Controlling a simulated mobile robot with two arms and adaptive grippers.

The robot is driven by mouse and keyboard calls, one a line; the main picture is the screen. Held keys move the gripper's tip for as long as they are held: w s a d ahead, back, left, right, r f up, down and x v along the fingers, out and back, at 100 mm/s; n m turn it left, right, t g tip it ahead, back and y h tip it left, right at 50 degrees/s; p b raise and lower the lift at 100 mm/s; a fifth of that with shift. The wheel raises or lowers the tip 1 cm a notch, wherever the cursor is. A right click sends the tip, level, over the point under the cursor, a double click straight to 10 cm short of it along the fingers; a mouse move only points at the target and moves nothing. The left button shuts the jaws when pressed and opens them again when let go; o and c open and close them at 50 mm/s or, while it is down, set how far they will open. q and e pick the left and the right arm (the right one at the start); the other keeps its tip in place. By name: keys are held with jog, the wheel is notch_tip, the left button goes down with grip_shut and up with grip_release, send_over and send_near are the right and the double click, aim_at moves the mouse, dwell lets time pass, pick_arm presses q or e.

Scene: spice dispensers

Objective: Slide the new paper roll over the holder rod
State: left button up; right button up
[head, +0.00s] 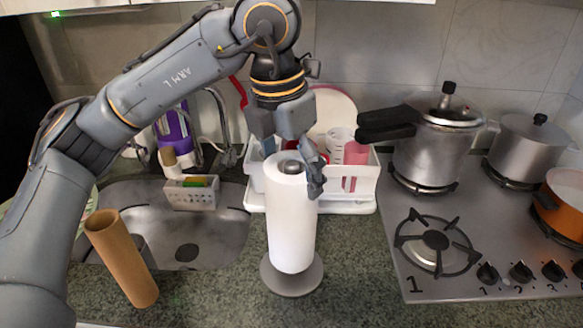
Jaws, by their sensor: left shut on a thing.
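The white paper roll (291,225) stands upright around the holder rod, whose grey top (291,167) shows at the roll's upper end. The round grey holder base (292,284) shows below the roll. The roll's lower edge is at or just above the base; I cannot tell if they touch. My left gripper (308,174) comes down from above and is shut on the roll near its top edge. One finger shows on the roll's right side; the other is hidden. My right gripper is not in view.
A bare cardboard tube (121,257) stands on the counter at left, by the sink (205,232). A white dish rack (362,185) is behind the roll. The stove (447,272) with a pressure cooker (434,152) is at right. Counter between roll and stove is clear.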

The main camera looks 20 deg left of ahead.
aim_at(292, 216)
pick_arm(q)
jog(key=shift+f+b, duration=1.75)
jog(key=shift+f, duration=0.4)
jog(key=o, duration=1.6)
jog(key=shift+r, duration=0.15)
